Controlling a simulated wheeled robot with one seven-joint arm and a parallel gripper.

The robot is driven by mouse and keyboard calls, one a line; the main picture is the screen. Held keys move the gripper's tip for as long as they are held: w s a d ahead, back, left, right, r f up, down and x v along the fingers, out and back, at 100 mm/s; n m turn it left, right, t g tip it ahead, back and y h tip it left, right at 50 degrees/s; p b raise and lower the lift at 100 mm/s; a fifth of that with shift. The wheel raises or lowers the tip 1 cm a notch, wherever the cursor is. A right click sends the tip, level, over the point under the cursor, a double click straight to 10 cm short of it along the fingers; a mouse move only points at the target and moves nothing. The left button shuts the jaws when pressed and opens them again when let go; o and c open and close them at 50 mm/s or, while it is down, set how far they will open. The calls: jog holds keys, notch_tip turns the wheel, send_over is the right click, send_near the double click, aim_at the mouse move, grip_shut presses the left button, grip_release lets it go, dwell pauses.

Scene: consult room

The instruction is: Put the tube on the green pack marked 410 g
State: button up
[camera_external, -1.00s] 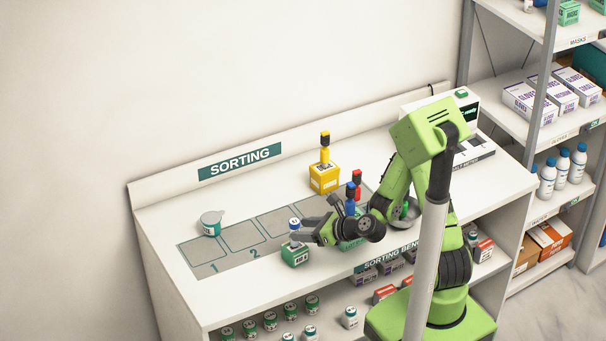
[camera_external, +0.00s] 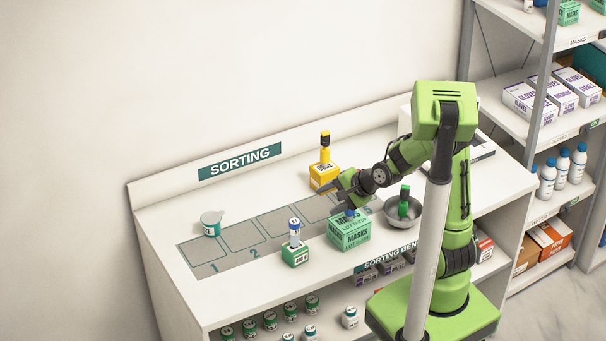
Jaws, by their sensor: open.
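A white tube with a blue band (camera_external: 294,233) stands upright on a small green pack (camera_external: 295,257) with a white label at the front of the bench. The label is too small to read surely. My gripper (camera_external: 333,197) is open, above and to the right of that tube, apart from it. It is over the larger green pack lettered MASKS (camera_external: 350,237), which bears a blue-topped item (camera_external: 350,213) partly covered by my gripper. No tube shows between the fingers.
A yellow pack (camera_external: 323,178) with a yellow, dark-capped item on it stands behind my gripper. A metal bowl (camera_external: 426,217) holding a green item (camera_external: 403,200) is to the right. The numbered squares 1 and 2 are clear.

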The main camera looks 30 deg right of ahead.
jog(key=s+d+r+n+h, duration=0.1)
jog(key=s+d+r+n, duration=0.2)
jog(key=s, duration=0.3)
jog(key=s+d+r+n+g+h, duration=0.1)
jog(key=s+d+r+n+h, duration=0.1)
jog(key=s+d+n, duration=0.3)
jog(key=s+d+r+n+g+h, duration=0.1)
jog(key=s+d+r+n+h, duration=0.1)
jog(key=s, duration=0.5)
jog(key=d+r+n, duration=0.1)
jog(key=d+n, duration=0.1)
jog(key=d, duration=0.1)
jog(key=shift+s+r+n, duration=0.15)
jog(key=shift+r+n, duration=0.2)
jog(key=shift+n, duration=0.05)
